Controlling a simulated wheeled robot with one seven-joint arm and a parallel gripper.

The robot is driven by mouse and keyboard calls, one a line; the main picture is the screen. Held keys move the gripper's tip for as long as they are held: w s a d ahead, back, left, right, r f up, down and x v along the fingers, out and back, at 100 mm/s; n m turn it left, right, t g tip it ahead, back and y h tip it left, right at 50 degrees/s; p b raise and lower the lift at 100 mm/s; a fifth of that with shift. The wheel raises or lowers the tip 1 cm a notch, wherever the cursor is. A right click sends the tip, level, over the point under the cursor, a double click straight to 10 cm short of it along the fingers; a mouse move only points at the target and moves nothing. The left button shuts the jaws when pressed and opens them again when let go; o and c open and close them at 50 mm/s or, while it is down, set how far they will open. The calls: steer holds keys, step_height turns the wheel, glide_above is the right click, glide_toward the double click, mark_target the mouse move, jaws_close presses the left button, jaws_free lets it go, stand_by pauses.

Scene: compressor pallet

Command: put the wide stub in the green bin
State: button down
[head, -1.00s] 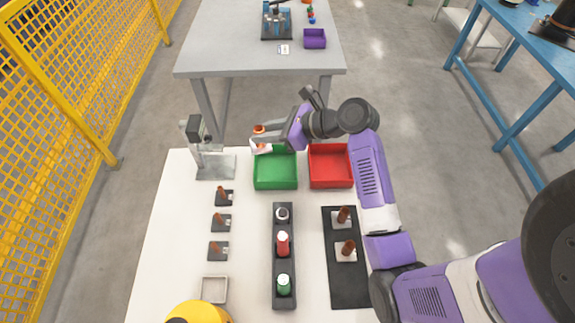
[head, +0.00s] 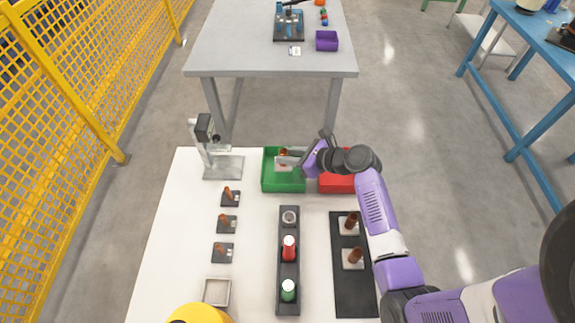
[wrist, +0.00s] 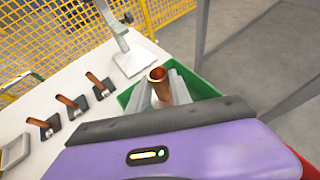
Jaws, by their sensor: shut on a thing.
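The wide stub, a copper-coloured tube, is held upright between the pale fingers of my gripper (head: 284,160). The stub shows in the head view (head: 283,153) and, with its open top end, in the wrist view (wrist: 158,86). My gripper is shut on it. The green bin (head: 283,187) stands near the far edge of the white table. The fingers and stub are over the bin. The stub's lower end is hidden, so I cannot tell whether it touches the bin floor.
A red bin (head: 337,185) stands right of the green one, partly behind my arm. A grey stand (head: 222,167) is to the left. Several small copper pieces on dark blocks (head: 228,223) line the left. A black mat (head: 352,295) holds two copper stubs on pale plates.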

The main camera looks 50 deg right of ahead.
steer(key=shift+f+b, duration=0.3)
steer(key=shift+f, duration=2.05)
steer(key=shift+f, duration=0.15)
steer(key=c, duration=1.2)
jaws_free()
steer(key=shift+o, duration=0.2)
